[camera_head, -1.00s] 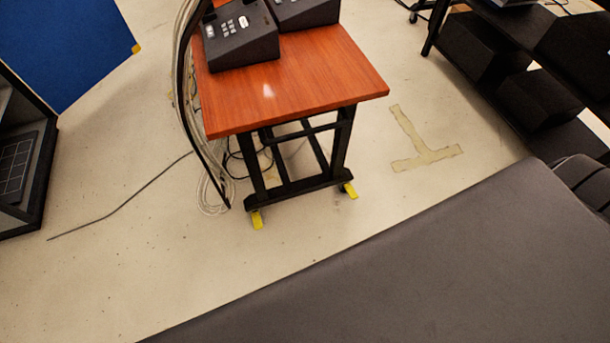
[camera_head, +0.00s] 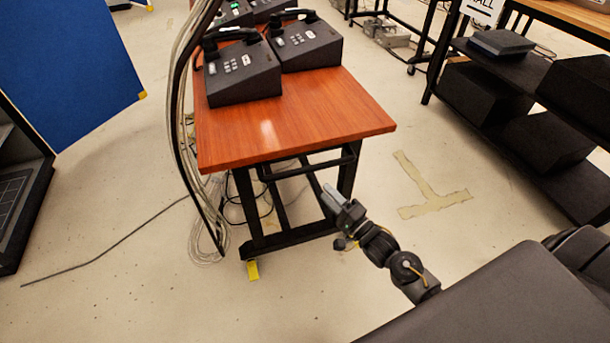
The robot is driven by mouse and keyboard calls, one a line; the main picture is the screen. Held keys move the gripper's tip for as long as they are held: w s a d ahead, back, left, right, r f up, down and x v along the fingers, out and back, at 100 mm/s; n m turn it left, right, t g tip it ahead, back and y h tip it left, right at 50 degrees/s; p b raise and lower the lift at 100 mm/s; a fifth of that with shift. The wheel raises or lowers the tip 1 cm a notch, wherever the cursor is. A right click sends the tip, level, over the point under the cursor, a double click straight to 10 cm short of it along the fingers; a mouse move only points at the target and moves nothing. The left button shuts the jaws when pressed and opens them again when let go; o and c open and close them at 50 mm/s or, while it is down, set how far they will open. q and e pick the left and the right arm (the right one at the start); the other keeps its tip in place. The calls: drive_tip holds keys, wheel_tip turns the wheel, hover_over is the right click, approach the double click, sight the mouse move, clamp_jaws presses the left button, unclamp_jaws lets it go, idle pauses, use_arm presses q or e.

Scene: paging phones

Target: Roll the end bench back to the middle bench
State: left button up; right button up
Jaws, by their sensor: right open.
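A wheeled bench (camera_head: 300,122) with a reddish wooden top and a black frame stands in the middle of the view. I cannot tell whether it is the end bench or the middle one. A black bar runs below the near edge of its top. A yellow tab (camera_head: 252,270) shows at its front left foot. My right gripper (camera_head: 331,192) is open, in front of the bench's right legs and below its top. I cannot tell whether it touches the frame; it hides part of the right leg and its foot. My left gripper is out of view.
Black desk phones (camera_head: 242,78) stand on the bench. A cable bundle (camera_head: 178,110) hangs at its left, with loops on the floor. A blue panel (camera_head: 70,70) and dark cabinet are left. A black shelf (camera_head: 530,110) stands right. Bare floor with a tape mark (camera_head: 433,203) lies between.

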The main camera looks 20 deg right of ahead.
sight(305, 173)
drive_tip(key=x, duration=1)
drive_tip(key=shift+w+a, duration=0.15)
drive_tip(key=shift+w, duration=0.25)
drive_tip(key=shift+r, duration=0.1)
clamp_jaws()
